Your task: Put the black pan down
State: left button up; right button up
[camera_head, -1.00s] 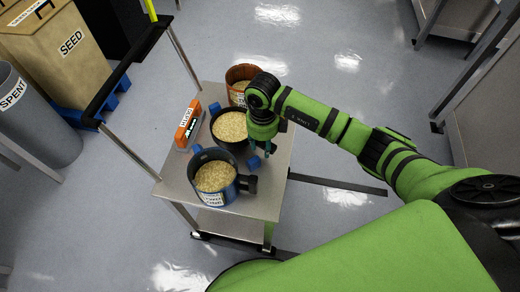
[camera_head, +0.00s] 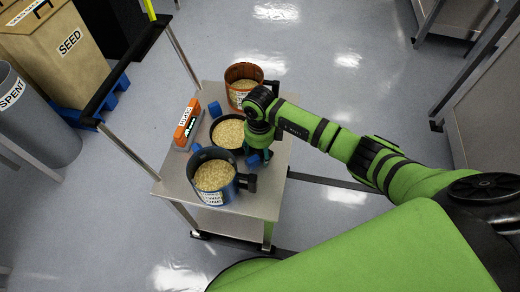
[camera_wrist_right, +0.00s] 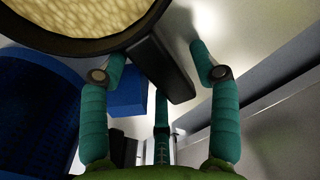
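The black pan (camera_head: 215,122), full of pale grain, sits level on the metal cart between the orange pan and the blue pan. It appears to rest on the cart top. My right gripper (camera_head: 259,157) is low at its right side. The fingers are spread, with visible gaps beside the handle. The pan's rim (camera_wrist_right: 75,45) and grain fill the top left there. My left gripper is out of view.
The cart (camera_head: 262,205) also carries an orange pan (camera_head: 231,98), a blue pan (camera_head: 226,196) close in front, and an orange-and-grey labelled device (camera_head: 187,125) at the left. A blue block (camera_wrist_right: 128,92) lies beside the left finger. The cart's right edge is close to the gripper.

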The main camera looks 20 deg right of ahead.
jog(key=shift+r, duration=0.1)
notch_tip(320, 180, up, 12)
dwell(0.6)
dwell(0.4)
